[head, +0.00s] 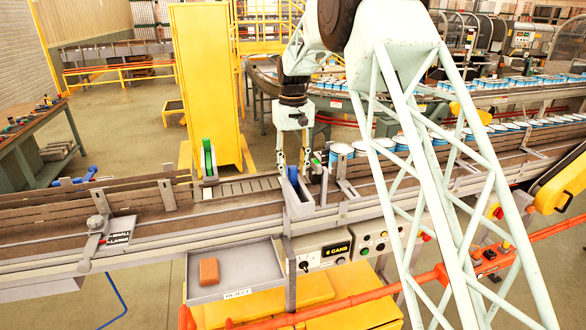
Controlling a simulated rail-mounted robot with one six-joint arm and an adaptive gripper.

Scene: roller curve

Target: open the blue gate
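A blue upright piece (293,175), which looks like the blue gate, stands at the conveyor's middle beside a pale grey-blue plate (299,198). My gripper (293,170) points straight down over it. The two fingers are apart, one to each side of the blue piece in the picture. I see no clear contact, and cannot tell whether the fingertips are level with it or behind it.
A green upright piece (207,157) stands left across short rollers (250,186). Blue-and-white cans (341,151) line the conveyor at right. A reject tray (238,272) holding an orange-brown block (208,271) and a control box (322,250) sit in front. A yellow cabinet (206,85) stands behind.

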